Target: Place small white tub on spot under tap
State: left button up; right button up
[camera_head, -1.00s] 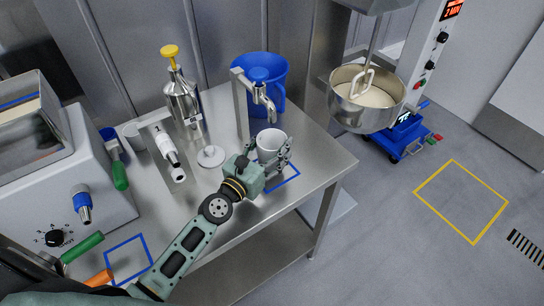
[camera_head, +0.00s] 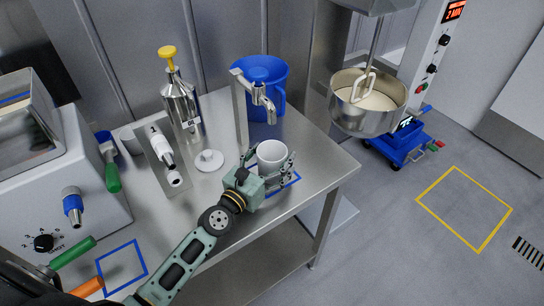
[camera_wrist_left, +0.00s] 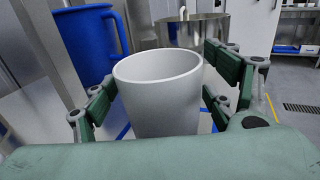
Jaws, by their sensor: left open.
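The small white tub (camera_head: 272,156) stands upright on the steel table, within the blue-outlined spot (camera_head: 290,184) just in front of the tap (camera_head: 262,95). My left gripper (camera_head: 277,170) is around the tub at the table's right part. In the left wrist view the tub (camera_wrist_left: 158,95) stands between the two green-padded fingers (camera_wrist_left: 160,105), which are open, with a gap showing at the right finger. The tub's base is hidden by my gripper. My right gripper is not in view.
A blue jug (camera_head: 262,72) stands behind the tap. A white round lid (camera_head: 208,160) and a steel dispenser with a yellow knob (camera_head: 180,100) are to the left. A mixer bowl (camera_head: 366,108) is beyond the table's right edge.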

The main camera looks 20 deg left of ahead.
pick_arm(q)
jog(key=shift+r, duration=0.15)
jog(key=b+v, duration=0.2)
jog(key=v, duration=0.9)
jog(key=shift+b, duration=0.3)
jog(key=shift+s+a+r, duration=0.1)
jog(key=shift+s, duration=0.4)
